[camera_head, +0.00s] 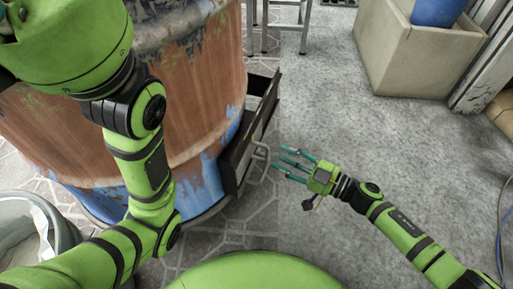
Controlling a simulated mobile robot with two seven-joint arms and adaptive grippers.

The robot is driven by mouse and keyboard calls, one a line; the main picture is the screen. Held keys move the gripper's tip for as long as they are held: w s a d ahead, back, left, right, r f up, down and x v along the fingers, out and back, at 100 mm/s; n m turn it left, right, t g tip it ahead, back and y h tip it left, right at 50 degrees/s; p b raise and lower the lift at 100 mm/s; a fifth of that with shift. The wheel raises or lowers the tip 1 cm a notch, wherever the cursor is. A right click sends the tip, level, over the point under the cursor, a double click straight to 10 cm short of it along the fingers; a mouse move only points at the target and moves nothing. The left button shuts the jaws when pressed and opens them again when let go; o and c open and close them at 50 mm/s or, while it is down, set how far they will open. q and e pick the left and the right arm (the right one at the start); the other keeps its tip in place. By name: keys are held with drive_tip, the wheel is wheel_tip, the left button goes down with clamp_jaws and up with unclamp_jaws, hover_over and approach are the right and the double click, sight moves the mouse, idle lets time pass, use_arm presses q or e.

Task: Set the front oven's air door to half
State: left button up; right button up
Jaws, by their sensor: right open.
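The front oven is a rusty barrel (195,110) with worn blue paint, standing at the left behind my left arm. Its air door (236,160) is a dark panel low on the barrel's right side, standing out from it. A pale bent-rod handle (259,160) sticks out from the panel. My right gripper (290,160) is open and empty, just right of the handle, its teal fingers pointing at it. I cannot tell whether a fingertip touches the handle. My left arm crosses in front of the barrel; its gripper does not show.
A beige square planter (405,60) with a blue pot (437,10) stands at the back right. A grey bin (30,235) with a white liner is at the lower left. Metal stand legs (303,25) rise behind the barrel. Grey floor (330,110) is clear right of the door.

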sight(268, 157)
drive_tip(key=b+x, duration=0.2)
drive_tip(key=x, duration=0.3)
drive_tip(key=shift+w+a+b, duration=0.15)
drive_tip(key=shift+a+b, duration=0.1)
drive_tip(key=shift+b, duration=0.05)
clamp_jaws()
